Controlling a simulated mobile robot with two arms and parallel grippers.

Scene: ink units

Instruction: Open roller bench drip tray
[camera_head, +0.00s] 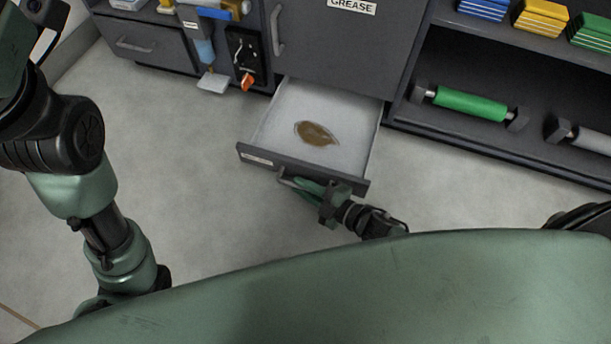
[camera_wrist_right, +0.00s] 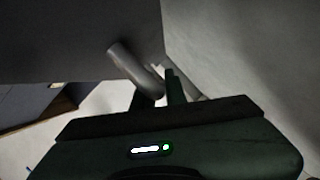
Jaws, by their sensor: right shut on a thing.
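The drip tray (camera_head: 270,124) is a shallow drawer with a white inside and a dark front, low under the grease cabinet. It is pulled well out from the bench and a brown puddle (camera_head: 316,133) lies in it. My right gripper (camera_head: 296,182) is at the tray's front, shut on the tray handle (camera_head: 283,174). In the right wrist view the grey handle bar (camera_wrist_right: 133,68) runs to my fingers, partly hidden by the gripper body. My left arm comes in at the left; its gripper is not visible.
The grease cabinet (camera_head: 340,45) is above the tray, with a closed drawer (camera_head: 140,42) at left. A shelf at right holds a green roller (camera_head: 470,103) and a grey roller (camera_head: 592,138). Colored blocks (camera_head: 541,17) sit above. The floor (camera_head: 215,180) left of the tray is clear.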

